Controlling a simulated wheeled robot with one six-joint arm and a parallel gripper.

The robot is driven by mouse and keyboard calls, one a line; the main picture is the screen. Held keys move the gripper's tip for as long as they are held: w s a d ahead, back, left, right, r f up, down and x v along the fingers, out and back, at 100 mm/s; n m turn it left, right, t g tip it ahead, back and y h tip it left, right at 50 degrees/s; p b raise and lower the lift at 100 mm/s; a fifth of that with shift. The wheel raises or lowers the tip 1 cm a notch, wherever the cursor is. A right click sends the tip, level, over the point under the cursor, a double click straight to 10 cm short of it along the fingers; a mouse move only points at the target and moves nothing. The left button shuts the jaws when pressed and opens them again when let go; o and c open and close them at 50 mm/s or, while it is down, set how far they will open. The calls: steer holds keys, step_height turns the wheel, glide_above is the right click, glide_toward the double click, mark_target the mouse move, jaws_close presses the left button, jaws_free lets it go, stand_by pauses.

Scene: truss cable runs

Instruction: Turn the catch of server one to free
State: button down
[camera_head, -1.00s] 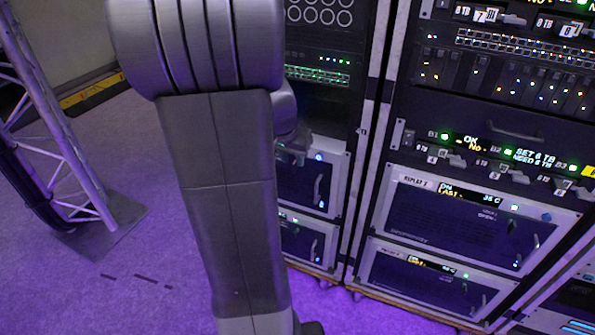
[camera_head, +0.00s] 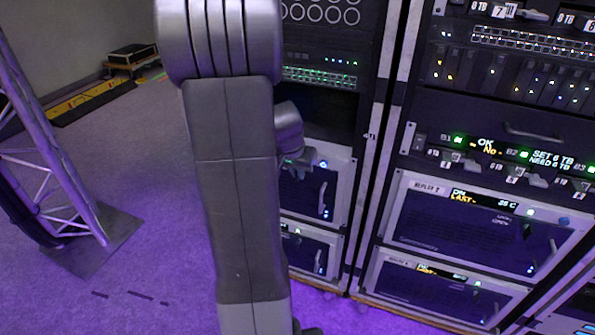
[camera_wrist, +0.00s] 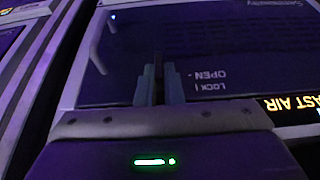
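The server front (camera_head: 312,205) at my gripper is the upper of two low units in the left rack; my arm hides its left part and name label. In the wrist view it appears upside down, as a dark panel (camera_wrist: 230,45) with "LOCK" and "OPEN" marks. A narrow dark bar (camera_wrist: 158,66), apparently the catch, stands upright in that view, lined up with the stroke beside LOCK. My gripper (camera_head: 300,166) is at this panel. In the wrist view its two fingers (camera_wrist: 159,88) stand close on either side of the bar; whether they press on it is unclear.
A handle (camera_wrist: 104,42) stands out from the same panel. Another server (camera_head: 308,250) sits below it. The right rack holds a "REPLAY 2" unit (camera_head: 420,235) and drive bays above. A truss tower (camera_head: 50,150) stands on the left; the floor (camera_head: 160,215) between is clear.

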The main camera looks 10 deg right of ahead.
steer(key=shift+f+b, duration=0.1)
steer(key=shift+b, duration=0.25)
steer(key=shift+w+a+f+g+h+b, duration=0.15)
steer(key=shift+g+h+b, duration=0.25)
steer(key=shift+h+b, duration=0.2)
steer(key=shift+w+a+f+n+g+h+b, duration=0.15)
steer(key=shift+n+g+h+b, duration=0.8)
steer(key=shift+h, duration=1.35)
steer(key=shift+w+a+f+n+g+h+b, duration=0.1)
steer(key=shift+a+f+n+g+h+b, duration=0.3)
steer(key=shift+g+h, duration=1.4)
steer(key=shift+w+f+n+g+h+b, duration=0.1)
steer(key=shift+n+g+h+b, duration=0.7)
steer(key=shift+h, duration=2)
steer(key=shift+t, duration=0.35)
steer(key=c, duration=1.6)
jaws_free()
steer(key=shift+o, duration=0.2)
